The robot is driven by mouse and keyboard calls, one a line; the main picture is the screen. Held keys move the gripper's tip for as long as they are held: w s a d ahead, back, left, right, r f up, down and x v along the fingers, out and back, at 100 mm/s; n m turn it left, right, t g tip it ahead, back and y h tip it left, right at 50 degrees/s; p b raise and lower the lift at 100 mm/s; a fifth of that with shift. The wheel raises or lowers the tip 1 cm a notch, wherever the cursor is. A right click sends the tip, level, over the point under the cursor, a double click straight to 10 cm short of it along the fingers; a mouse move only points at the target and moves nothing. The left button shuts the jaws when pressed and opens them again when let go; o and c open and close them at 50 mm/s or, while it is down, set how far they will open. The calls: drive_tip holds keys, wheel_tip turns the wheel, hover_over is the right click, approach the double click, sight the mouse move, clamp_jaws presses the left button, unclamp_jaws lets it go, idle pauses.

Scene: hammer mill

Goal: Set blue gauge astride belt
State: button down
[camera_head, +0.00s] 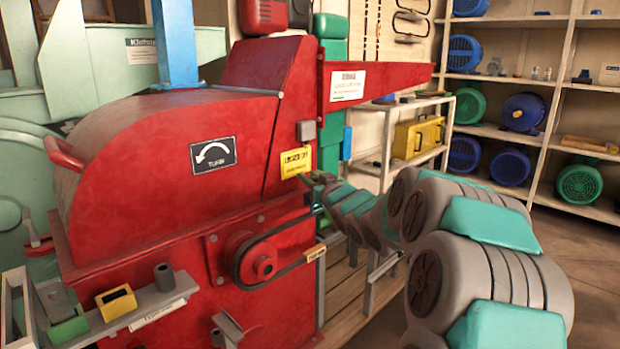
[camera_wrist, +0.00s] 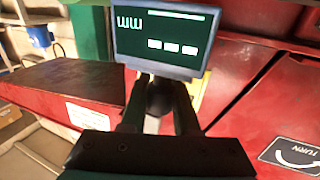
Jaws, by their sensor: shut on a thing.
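The blue gauge (camera_wrist: 120,38) fills the top of the wrist view, with a blue-grey frame and a dark screen with white marks. My gripper (camera_wrist: 158,95) is shut on it; a dark rounded part shows between the fingers. In the head view my gripper (camera_head: 317,189) is small, beside the red mill; the gauge can barely be made out there. The black belt (camera_head: 238,268) loops around a red pulley (camera_head: 264,266) on the mill's front, lower and left of my gripper. My gripper is apart from the belt. The belt is not seen in the wrist view.
The red mill (camera_head: 160,150) has a chute (camera_head: 385,76) above my arm and a yellow sign (camera_head: 296,162) close behind my gripper. A bracket shelf (camera_head: 150,300) with a yellow block (camera_head: 116,302) juts out at lower left. A motor rack (camera_head: 550,80) stands back right.

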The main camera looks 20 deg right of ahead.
drive_tip(key=shift+f+b, duration=1.25)
drive_tip(key=shift+f, duration=1)
idle(0.4)
drive_tip(key=c, duration=0.6)
unclamp_jaws()
drive_tip(key=shift+s, duration=0.15)
drive_tip(key=shift+s, duration=3.8)
drive_tip(key=s+p, duration=0.1)
drive_tip(key=s, duration=0.7)
drive_tip(key=shift+p, duration=0.35)
